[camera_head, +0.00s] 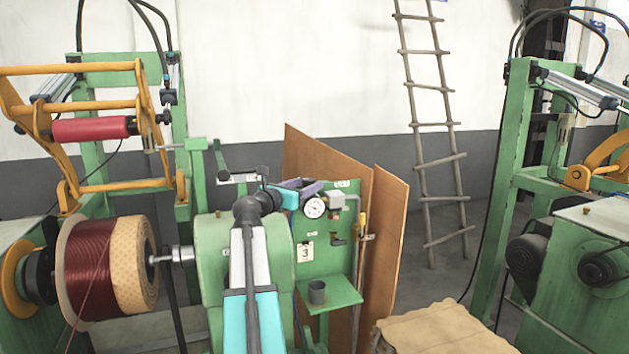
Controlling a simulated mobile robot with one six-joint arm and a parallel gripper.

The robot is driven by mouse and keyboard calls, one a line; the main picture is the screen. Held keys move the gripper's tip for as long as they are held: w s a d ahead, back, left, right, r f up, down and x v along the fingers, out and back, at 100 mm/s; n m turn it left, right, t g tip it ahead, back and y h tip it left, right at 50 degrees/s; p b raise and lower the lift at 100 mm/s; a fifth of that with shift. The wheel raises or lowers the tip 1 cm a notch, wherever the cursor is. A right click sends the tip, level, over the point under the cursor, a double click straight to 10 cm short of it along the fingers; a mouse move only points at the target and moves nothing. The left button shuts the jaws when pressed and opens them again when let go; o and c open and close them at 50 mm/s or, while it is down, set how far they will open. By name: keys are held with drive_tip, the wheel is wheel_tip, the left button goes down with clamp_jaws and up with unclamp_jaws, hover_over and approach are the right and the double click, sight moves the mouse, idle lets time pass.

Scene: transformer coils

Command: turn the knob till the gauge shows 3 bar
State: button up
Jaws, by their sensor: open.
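The gauge (314,208) is a small round white dial on the upper part of a green panel (325,262). Its needle and scale are too small to read. A grey fitting (336,201) sits just right of the gauge, and a dark fitting (338,240) is below it. I cannot tell which part is the knob; it may be hidden. A card marked 3 (305,252) hangs below the gauge. My gripper (297,188) is open at the panel's top, just above and left of the gauge. Its fingertips are hard to make out, and I cannot tell whether it touches anything.
A grey cup (317,292) stands on a green shelf (333,303) below the panel. Brown boards (385,245) lean behind it. A copper wire spool (105,268) is at left, another green machine (570,255) at right. A ladder (430,130) leans on the wall.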

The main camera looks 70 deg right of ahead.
drive_tip(key=p+x, duration=0.1)
drive_tip(key=x, duration=0.5)
drive_tip(key=shift+d, duration=0.1)
drive_tip(key=shift+c, duration=0.3)
drive_tip(key=c, duration=1)
drive_tip(key=shift+s+a+f, duration=0.1)
drive_tip(key=shift+a+f, duration=0.05)
drive_tip(key=shift+a, duration=0.2)
drive_tip(key=shift+d+r, duration=0.2)
drive_tip(key=shift+d, duration=0.1)
